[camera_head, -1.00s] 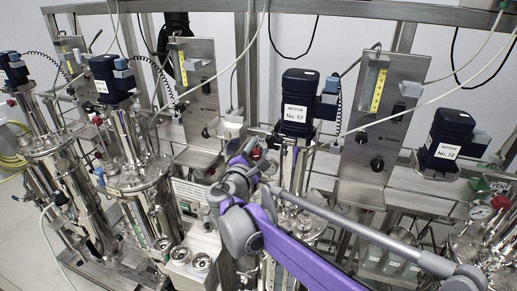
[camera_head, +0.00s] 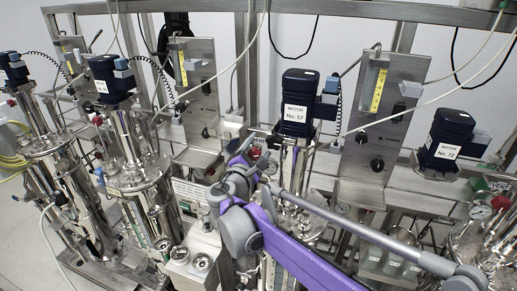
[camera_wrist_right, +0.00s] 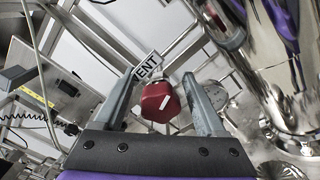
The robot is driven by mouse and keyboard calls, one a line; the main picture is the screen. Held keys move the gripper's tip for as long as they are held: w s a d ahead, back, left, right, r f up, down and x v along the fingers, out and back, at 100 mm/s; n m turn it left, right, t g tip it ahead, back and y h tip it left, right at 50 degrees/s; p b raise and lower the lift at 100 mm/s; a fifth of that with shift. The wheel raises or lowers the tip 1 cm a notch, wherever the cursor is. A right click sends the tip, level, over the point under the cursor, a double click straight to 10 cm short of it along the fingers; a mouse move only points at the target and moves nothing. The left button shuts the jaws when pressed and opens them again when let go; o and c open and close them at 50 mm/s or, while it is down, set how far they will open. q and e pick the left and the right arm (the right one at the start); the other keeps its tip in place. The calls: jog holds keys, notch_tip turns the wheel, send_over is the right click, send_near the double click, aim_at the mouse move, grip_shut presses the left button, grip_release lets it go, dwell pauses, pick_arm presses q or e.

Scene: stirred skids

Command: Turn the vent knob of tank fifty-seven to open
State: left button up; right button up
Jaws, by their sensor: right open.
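The motor marked No. 57 (camera_head: 295,113) stands on top of its tank at the middle of the head view. The red vent knob (camera_wrist_right: 160,102), with a white pointer mark on its face, sits beside a VENT label (camera_wrist_right: 148,67) in the right wrist view. My right gripper (camera_wrist_right: 161,82) is open, with one finger on each side of the knob. Gaps show between the knob and both fingers. In the head view my right gripper (camera_head: 243,160) is beside the upper part of tank fifty-seven, partly hidden by its own wrist. My left gripper is not in view.
The motor marked No. 72 (camera_head: 449,140) stands to the right and another motor (camera_head: 112,78) to the left. Steel panels (camera_head: 380,130) stand behind the tanks. A shiny steel cylinder (camera_wrist_right: 275,65) is close to the right finger. Thin hoses cross above.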

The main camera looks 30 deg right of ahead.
jog(key=v, duration=1.1)
jog(key=shift+b, duration=0.35)
jog(key=shift+w, duration=0.1)
